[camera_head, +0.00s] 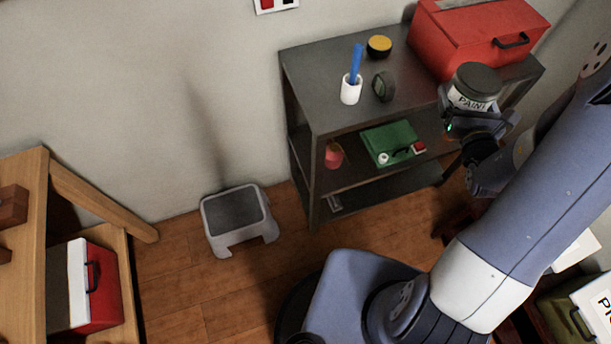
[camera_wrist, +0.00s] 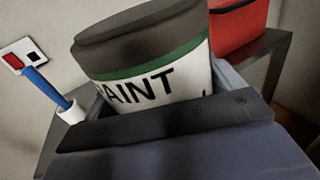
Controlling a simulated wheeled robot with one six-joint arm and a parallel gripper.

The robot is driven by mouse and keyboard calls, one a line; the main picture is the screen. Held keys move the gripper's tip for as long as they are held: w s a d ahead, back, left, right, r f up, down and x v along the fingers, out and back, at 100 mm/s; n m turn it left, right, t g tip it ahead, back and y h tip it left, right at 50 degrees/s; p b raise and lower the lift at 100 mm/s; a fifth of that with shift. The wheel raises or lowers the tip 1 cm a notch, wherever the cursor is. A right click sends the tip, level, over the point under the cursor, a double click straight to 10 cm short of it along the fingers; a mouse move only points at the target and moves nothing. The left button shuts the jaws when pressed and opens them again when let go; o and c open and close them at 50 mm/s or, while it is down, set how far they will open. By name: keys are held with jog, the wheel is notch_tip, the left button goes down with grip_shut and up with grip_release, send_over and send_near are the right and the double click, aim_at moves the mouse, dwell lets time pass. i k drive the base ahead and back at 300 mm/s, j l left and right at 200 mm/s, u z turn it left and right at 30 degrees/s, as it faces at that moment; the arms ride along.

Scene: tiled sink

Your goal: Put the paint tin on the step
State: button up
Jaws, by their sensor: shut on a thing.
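The paint tin (camera_head: 474,86) has a dark grey lid, a green band and a white label reading PAINT. My gripper (camera_head: 476,115) is shut on it and holds it in front of the shelf's right end, beside the red toolbox. In the wrist view the tin (camera_wrist: 150,75) fills the middle, slightly tilted in the picture, between the jaws of my gripper (camera_wrist: 165,105); its lower part is hidden by them. The step (camera_head: 236,214) is a low grey stool with a dark top, on the floor by the wall, left of the shelf. Its top is bare.
The dark metal shelf (camera_head: 335,116) carries a red toolbox (camera_head: 465,35), a white cup (camera_head: 351,90) with a blue brush, a yellow-topped round thing (camera_head: 379,46) and a dark roll (camera_head: 383,87). A green case (camera_head: 389,141) lies below. A wooden bench (camera_head: 35,200) stands left. Floor around the step is clear.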

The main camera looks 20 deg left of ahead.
aim_at(248, 209)
jog(key=k+j+u, duration=0.1)
jog(key=j, duration=0.95)
jog(key=k+j+u, duration=0.15)
jog(key=j, duration=0.9)
jog(key=i, duration=0.05)
